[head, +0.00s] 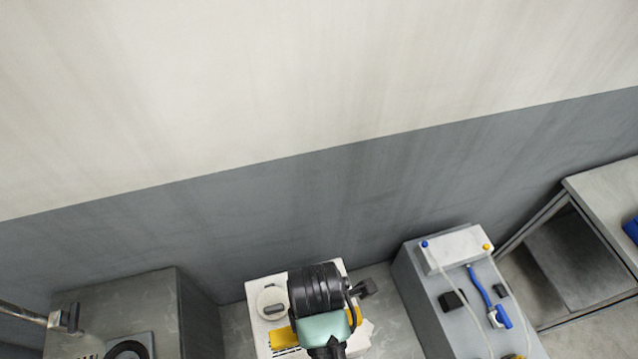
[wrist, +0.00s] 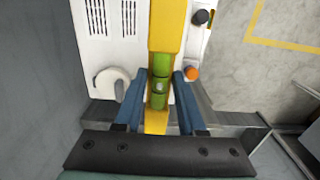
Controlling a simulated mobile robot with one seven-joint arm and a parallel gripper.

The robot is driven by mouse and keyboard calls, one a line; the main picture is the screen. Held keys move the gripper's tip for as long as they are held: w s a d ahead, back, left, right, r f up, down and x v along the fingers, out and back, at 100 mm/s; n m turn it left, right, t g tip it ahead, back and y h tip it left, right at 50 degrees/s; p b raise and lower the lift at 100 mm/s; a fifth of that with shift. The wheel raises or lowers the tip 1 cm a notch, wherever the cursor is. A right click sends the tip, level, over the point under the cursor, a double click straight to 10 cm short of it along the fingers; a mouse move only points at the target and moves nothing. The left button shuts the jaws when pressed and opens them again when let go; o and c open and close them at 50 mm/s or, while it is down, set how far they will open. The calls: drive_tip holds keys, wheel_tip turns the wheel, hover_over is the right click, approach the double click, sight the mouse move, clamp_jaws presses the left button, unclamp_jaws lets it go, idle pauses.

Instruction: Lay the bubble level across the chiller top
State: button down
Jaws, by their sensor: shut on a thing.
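The bubble level is a yellow bar with green vials (wrist: 166,40). My gripper (wrist: 161,88) has its two blue fingers on either side of the bar and is shut on it. The chiller is a white box with vent slots (wrist: 120,48) under the level; its white top also shows in the head view (head: 262,292). The level overlaps the chiller and reaches past its near edge in the wrist view. I cannot tell whether it touches the top. In the head view my arm hides the fingers and the middle of the level (head: 283,337).
A round white cap (wrist: 113,82) and dark and orange knobs (wrist: 191,73) are on the chiller. A grey cabinet (head: 425,305) with tubes and a blue-handled tool stands right. A grey unit (head: 120,300) stands left. A wall (head: 300,195) runs behind.

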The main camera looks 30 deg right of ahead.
drive_tip(key=f, duration=0.4)
drive_tip(key=shift+s+a+f, duration=0.15)
drive_tip(key=shift+s+f, duration=0.05)
drive_tip(key=shift+s, duration=0.05)
drive_tip(key=shift+f+p, duration=0.4)
drive_tip(key=shift+f, duration=2)
drive_tip(key=c, duration=0.5)
unclamp_jaws()
drive_tip(key=shift+f, duration=0.1)
